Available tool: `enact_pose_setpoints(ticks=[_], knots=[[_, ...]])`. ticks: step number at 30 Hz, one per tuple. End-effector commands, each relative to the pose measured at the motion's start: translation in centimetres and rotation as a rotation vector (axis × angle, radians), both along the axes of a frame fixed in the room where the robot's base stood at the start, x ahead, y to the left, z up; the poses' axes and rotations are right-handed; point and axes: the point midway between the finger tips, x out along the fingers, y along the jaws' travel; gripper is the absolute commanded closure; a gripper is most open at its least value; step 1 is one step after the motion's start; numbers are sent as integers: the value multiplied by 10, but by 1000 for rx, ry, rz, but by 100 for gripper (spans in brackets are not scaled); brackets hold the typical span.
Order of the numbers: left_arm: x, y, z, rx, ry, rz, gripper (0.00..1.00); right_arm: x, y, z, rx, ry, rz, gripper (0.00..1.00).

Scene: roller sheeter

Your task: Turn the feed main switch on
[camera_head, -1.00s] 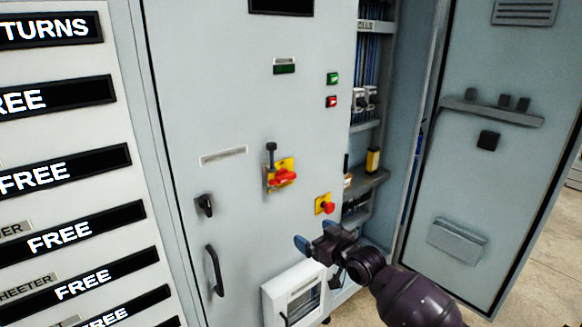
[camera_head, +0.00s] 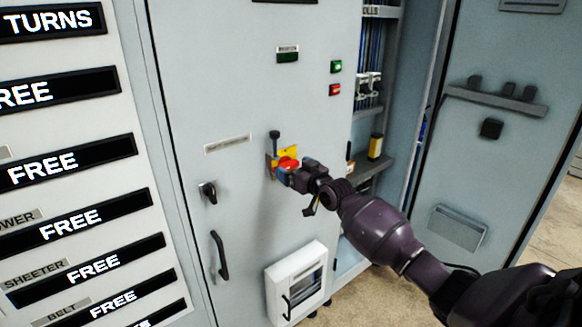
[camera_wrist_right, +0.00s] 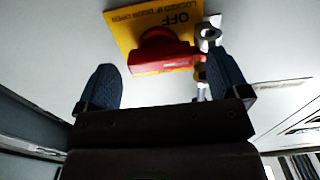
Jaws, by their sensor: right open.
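The feed main switch is a red handle (camera_head: 287,163) on a yellow plate (camera_head: 289,152) on the grey cabinet door. In the right wrist view the red handle (camera_wrist_right: 158,52) lies ahead of and between my fingers, and the yellow plate (camera_wrist_right: 128,30) reads OFF upside down. My right gripper (camera_head: 284,176) is open at the switch and covers its lower part in the head view. Its dark blue fingertips (camera_wrist_right: 163,82) stand apart on either side of the handle. I cannot tell whether they touch it. My left gripper is not in view.
A door lock (camera_head: 208,192) and black pull handle (camera_head: 219,255) are to the left. A white box (camera_head: 296,283) juts out below. An open cabinet bay and its door (camera_head: 500,150) are to the right.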

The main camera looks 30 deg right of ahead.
Motion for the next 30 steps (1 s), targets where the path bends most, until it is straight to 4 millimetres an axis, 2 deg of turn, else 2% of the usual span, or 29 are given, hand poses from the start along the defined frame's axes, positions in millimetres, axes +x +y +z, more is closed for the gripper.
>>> enact_pose_setpoints(ticks=[6, 17, 26, 30], knots=[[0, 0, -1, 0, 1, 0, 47, 16, 1, 0, 0, -1, 0, 6], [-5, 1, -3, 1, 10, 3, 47, 18, 1, 0, 0, 0, 0, 8], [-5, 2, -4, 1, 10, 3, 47, 18, 1, 0, 0, 0, 0, 54], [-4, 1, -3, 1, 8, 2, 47, 18, 1, 0, 3, 0, 0, 56]])
